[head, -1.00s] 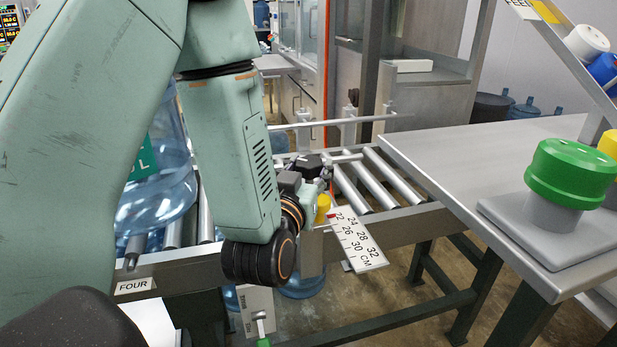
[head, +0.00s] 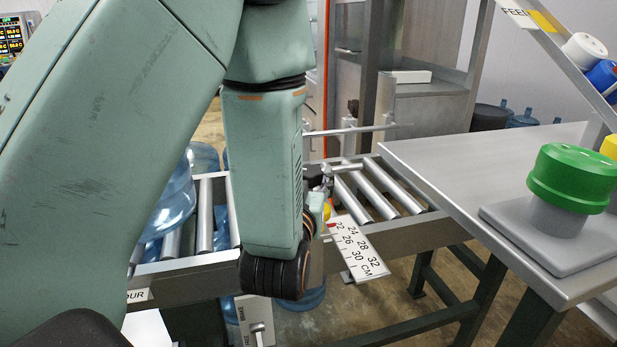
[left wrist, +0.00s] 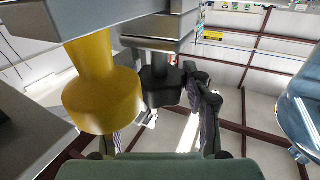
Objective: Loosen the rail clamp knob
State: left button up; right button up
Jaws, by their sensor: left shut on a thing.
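The rail clamp knob, a black lobed knob (left wrist: 160,86) under a grey metal block, shows in the left wrist view. My left gripper (left wrist: 165,105) is shut on it; the right finger shows beside the knob, while the other is partly hidden behind a yellow flared part (left wrist: 103,95). In the head view my left gripper (head: 327,178) is at the roller conveyor's rail, above a white centimetre scale plate (head: 357,250). My forearm hides most of the knob there. My right gripper is not in view.
The roller conveyor (head: 400,238) runs behind my arm, with a blue jug (head: 172,212) on its left part. A steel table (head: 470,160) at right carries a green push button (head: 572,178). A guide bar (head: 350,130) stands behind the gripper.

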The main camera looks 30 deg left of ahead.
pick_arm(q)
jog(key=o, duration=1.2)
jog(key=shift+r, duration=0.1)
notch_tip(320, 180, up, 10)
jog(key=shift+f, duration=0.1)
